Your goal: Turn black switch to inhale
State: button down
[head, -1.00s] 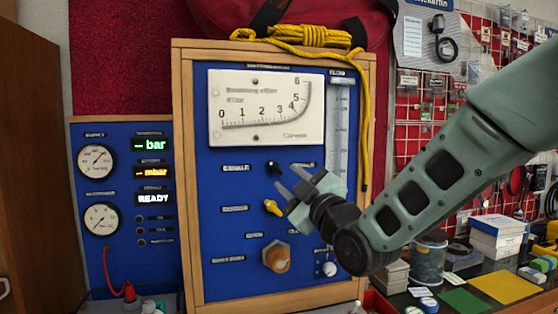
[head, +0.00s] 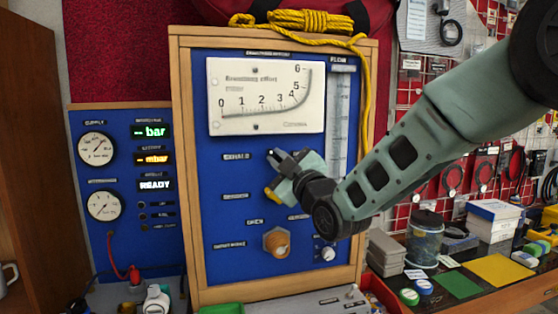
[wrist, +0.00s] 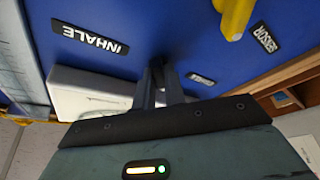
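The black switch (wrist: 157,64) sits on the blue panel between the INHALE label (wrist: 90,38) and the EXHALE label (wrist: 201,78) in the wrist view. My gripper (wrist: 160,85) is close to the panel, its two fingers apart with the dark switch at their tips. I cannot tell whether they touch it. In the head view my gripper (head: 284,156) is at the switch's height and hides most of it. The EXHALE label (head: 236,156) shows to the left there; the INHALE label is hidden behind my gripper.
A yellow lever (wrist: 234,16) is close by; it is partly hidden by my gripper in the head view (head: 271,194). An orange-brown knob (head: 277,242) is below. A dial gauge (head: 265,98) is above, and a flow tube (head: 339,115) stands to the right.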

jog(key=shift+f+b, duration=0.1)
jog(key=shift+b, duration=0.25)
jog(key=m+t+h+b, duration=0.1)
jog(key=m+h+b, duration=0.2)
jog(key=m+b, duration=0.3)
jog(key=m+t+h+b, duration=0.1)
jog(key=m+h+b, duration=0.3)
jog(key=m, duration=0.6)
jog(key=a+m+t+h+b, duration=0.1)
jog(key=m+h+b, duration=0.3)
jog(key=m+b, duration=0.5)
jog(key=shift+s, duration=0.1)
jog(key=shift+d+m, duration=0.1)
jog(key=shift+m, duration=0.3)
jog(key=c, duration=1.5)
grip_release()
jog(key=shift+o, duration=0.2)
